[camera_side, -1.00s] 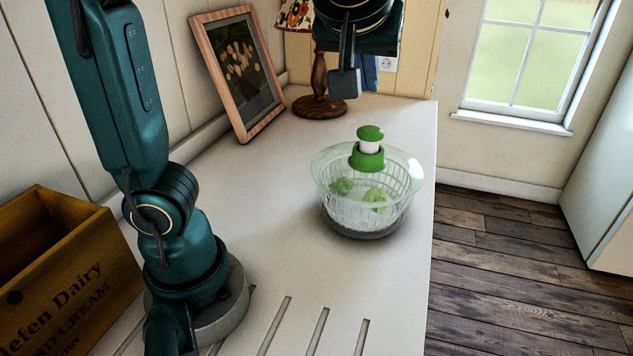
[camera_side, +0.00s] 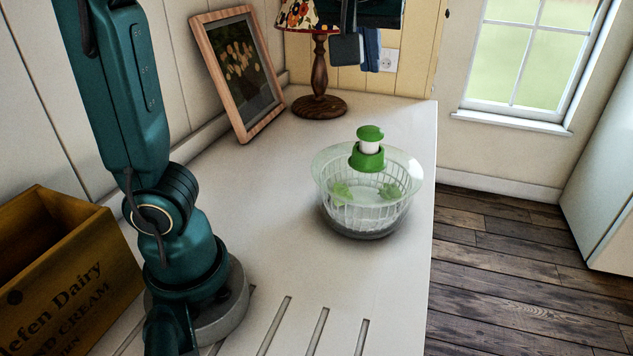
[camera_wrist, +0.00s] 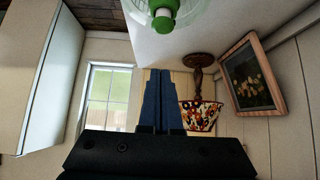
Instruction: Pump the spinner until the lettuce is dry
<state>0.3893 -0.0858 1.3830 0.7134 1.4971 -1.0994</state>
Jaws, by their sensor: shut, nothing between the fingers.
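The salad spinner (camera_side: 338,214) stands upright on the white counter, with a clear lid and bowl and a white basket inside. Its green pump knob (camera_side: 369,133) is up, with the white stem showing beneath it. Pale green lettuce (camera_side: 341,193) lies at the sides of the basket. My gripper (camera_side: 358,68) is above and behind the spinner, apart from the knob, shut and empty. In the wrist view my blue fingers (camera_wrist: 158,75) are together, and the green knob (camera_wrist: 163,20) shows at the top edge beyond them.
A lamp (camera_side: 319,80) with a flowered shade and a framed picture (camera_side: 240,75) stand at the back of the counter (camera_side: 270,180). A wooden crate (camera_side: 70,270) is at the left. The counter around the spinner is clear; its right edge drops to the floor.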

